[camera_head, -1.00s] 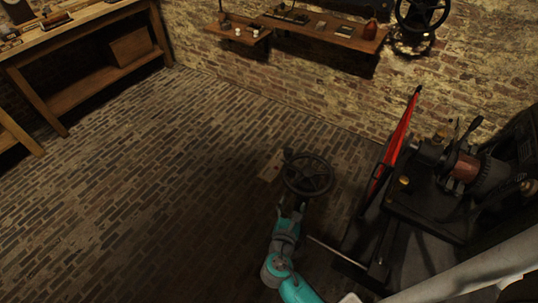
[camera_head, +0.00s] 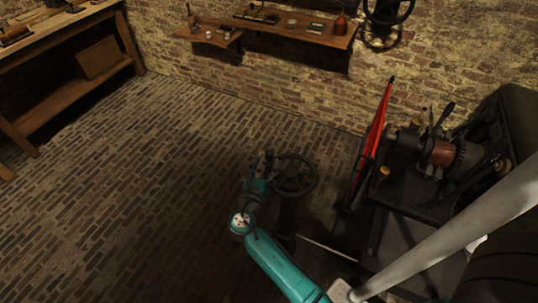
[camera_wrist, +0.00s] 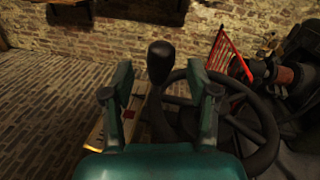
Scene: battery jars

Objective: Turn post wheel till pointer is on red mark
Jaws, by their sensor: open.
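The dark post wheel (camera_head: 309,183) stands on its post right of my gripper (camera_head: 262,163) in the head view. In the wrist view the wheel rim (camera_wrist: 267,128) curves across the right. Its upright black handle knob (camera_wrist: 160,60) rises between the two fingers of my gripper (camera_wrist: 160,78). The fingers are open, with space showing on both sides of the knob. A pale board (camera_wrist: 97,132) shows left of the wheel, partly behind the left finger. A small red patch on it (camera_wrist: 129,114) shows between the fingers. I cannot make out the pointer.
A wall shelf (camera_head: 300,32) holds small items at the back. A wooden bench (camera_head: 75,100) is at the upper left. The brick floor left of the wheel is clear.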

